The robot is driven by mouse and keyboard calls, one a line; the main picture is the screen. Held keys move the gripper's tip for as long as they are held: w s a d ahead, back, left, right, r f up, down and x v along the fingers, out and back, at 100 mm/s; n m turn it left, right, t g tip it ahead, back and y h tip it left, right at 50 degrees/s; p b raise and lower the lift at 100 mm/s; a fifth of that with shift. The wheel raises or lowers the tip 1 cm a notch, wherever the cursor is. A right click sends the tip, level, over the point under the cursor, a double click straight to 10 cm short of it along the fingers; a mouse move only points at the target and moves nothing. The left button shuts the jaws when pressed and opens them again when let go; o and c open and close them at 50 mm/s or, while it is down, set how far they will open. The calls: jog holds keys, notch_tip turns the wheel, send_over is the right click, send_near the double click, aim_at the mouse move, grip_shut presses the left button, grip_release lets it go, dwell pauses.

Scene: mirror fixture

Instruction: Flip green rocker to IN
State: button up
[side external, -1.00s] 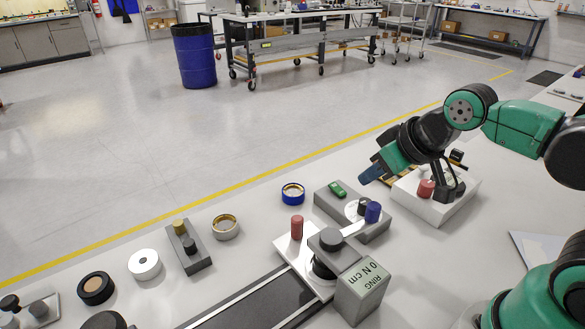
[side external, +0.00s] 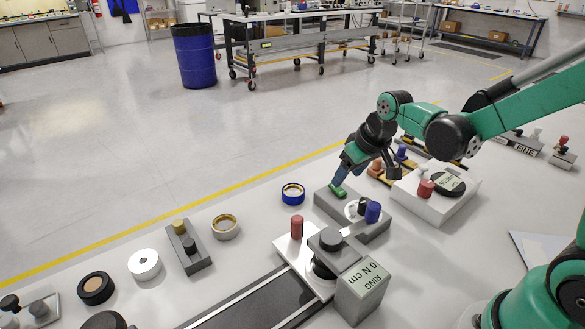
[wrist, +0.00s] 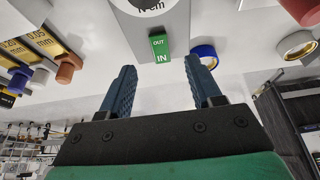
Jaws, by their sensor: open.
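The green rocker (wrist: 160,47) is at the end of a grey block, marked OUT on its far half and IN on the half nearer my gripper in the wrist view. Which half is pressed down I cannot tell. In the side external view the rocker (side external: 337,192) is partly hidden by my fingers. My gripper (wrist: 160,66) is open and empty, its blue ribbed fingers either side of the rocker's line. In the side view my gripper (side external: 340,181) points down over the rocker; contact is unclear.
The grey block (side external: 372,231) also carries a blue knob (side external: 373,212) and a dial. A blue ring (side external: 293,193) lies close by on the left. A white box (side external: 433,208) with a red knob (side external: 426,188) stands to the right.

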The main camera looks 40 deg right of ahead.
aim_at(338, 189)
jog(key=shift+x, duration=2.1)
jog(key=shift+c, duration=0.2)
